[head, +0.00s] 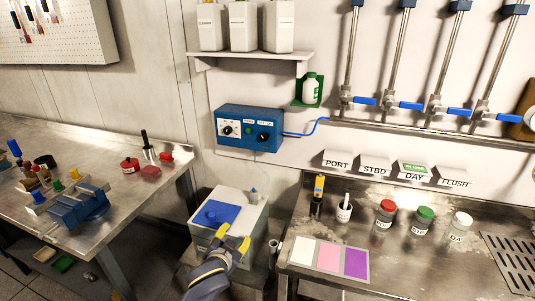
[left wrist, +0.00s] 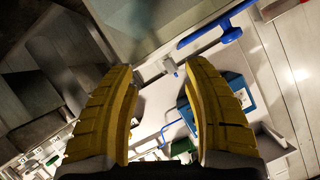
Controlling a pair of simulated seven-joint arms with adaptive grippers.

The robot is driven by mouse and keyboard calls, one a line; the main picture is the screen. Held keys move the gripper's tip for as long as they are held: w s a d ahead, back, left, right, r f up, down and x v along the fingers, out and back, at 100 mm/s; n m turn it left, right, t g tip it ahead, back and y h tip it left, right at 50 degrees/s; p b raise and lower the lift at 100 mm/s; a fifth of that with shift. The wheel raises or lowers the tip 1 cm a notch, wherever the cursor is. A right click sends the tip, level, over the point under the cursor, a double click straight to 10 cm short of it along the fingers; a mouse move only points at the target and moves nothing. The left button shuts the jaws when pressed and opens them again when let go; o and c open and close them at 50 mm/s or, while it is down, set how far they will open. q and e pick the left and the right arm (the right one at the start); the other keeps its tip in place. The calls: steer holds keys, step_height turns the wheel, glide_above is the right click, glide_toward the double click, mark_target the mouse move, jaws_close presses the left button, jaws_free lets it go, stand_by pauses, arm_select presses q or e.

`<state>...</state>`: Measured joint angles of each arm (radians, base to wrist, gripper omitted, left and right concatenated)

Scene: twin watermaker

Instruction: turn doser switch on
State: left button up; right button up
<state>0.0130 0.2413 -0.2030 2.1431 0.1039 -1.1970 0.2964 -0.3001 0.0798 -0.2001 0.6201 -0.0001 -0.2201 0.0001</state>
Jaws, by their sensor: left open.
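The doser looks to be the blue box (head: 248,128) on the wall, with a pale plate on the left of its face and a dark round knob (head: 264,137) on the right. Its small controls are too small to tell which way the switch stands. My left gripper (head: 233,239) is open and empty, with yellow fingers, in front of and above the white tank with a blue lid (head: 221,213), below the blue box and apart from it. In the left wrist view the open fingers (left wrist: 160,68) frame the wall, and a blue box (left wrist: 240,92) shows partly behind the right finger. My right gripper is out of view.
A shelf (head: 250,58) with white jugs hangs above the box. A green-capped bottle (head: 310,88) and blue-handled valves stand to its right. A steel bench (head: 400,262) with jars is at right, another bench (head: 100,185) at left. The space before the box looks clear.

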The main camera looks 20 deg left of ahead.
mark_target(263, 139)
arm_select(q)
steer(key=w+d+r+t+h, duration=0.15)
steer(key=w+r, duration=0.25)
steer(key=r, duration=0.4)
steer(key=w+r+n+t, duration=0.1)
steer(key=w+r+t, duration=0.15)
steer(key=r, duration=0.45)
steer(key=w+d+r+t+h, duration=0.1)
steer(key=w+r, duration=0.3)
steer(key=r, duration=0.4)
steer(key=shift+y, duration=0.25)
steer(key=w, duration=1.7)
steer(key=shift+w+f, duration=0.1)
steer(key=shift+w, duration=0.1)
jaws_close()
